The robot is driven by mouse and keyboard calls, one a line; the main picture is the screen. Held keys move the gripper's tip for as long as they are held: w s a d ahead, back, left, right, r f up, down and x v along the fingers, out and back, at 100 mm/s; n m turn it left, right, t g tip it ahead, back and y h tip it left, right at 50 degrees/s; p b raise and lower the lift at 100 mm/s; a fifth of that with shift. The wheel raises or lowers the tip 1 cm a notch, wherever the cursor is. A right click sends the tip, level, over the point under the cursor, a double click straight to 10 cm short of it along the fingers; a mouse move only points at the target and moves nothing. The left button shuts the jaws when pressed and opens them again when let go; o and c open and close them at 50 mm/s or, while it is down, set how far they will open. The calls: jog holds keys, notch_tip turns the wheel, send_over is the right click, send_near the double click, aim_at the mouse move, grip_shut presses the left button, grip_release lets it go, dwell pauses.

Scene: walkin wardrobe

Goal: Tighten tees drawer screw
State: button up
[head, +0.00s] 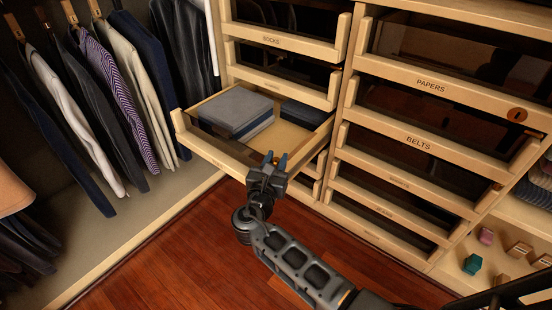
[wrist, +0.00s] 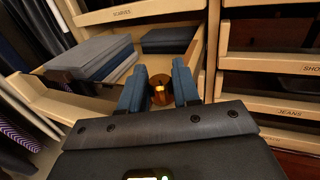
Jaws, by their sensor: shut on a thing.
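One drawer (head: 205,143) is pulled out and holds folded grey and blue clothes (head: 236,109) and a dark folded stack (head: 303,113). It also shows in the wrist view (wrist: 40,101). No label on it can be read. My gripper (head: 274,161) is at the drawer's right front corner. In the wrist view, the two blue fingers of my gripper (wrist: 159,84) stand on either side of a brown, copper-coloured screw head (wrist: 160,97) with a bright centre. My gripper is shut on this screw.
Closed drawers labelled papers (head: 431,84) and belts (head: 418,143) stand to the right. A socks drawer (head: 272,40) is above the open one. Hanging clothes (head: 105,95) fill the left. Small boxes (head: 472,264) sit on a lower right shelf. The wooden floor (head: 175,255) is clear.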

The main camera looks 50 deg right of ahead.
jog(key=m+g, duration=0.1)
jog(key=g, duration=0.1)
jog(key=m+g+h, duration=0.1)
jog(key=m+g, duration=0.1)
jog(key=g, duration=0.1)
jog(key=shift+w+r+m+g+h, duration=0.25)
jog(key=shift+r+m+g+h, duration=0.05)
jog(key=shift+r, duration=0.05)
jog(key=shift+s+m+g+b, duration=0.1)
jog(key=shift+m+g+b, duration=0.1)
jog(key=shift+m+g, duration=0.9)
jog(key=shift+m+g+b, duration=0.15)
jog(key=shift+m+g, duration=0.45)
jog(key=shift+g, duration=0.9)
jog(key=o, duration=0.7)
jog(key=shift+o, duration=1.1)
jog(key=shift+s+f, duration=0.1)
jog(key=shift+f, duration=0.1)
jog(key=w+a, duration=0.1)
jog(key=a, duration=0.6)
jog(key=shift+w+a, duration=0.3)
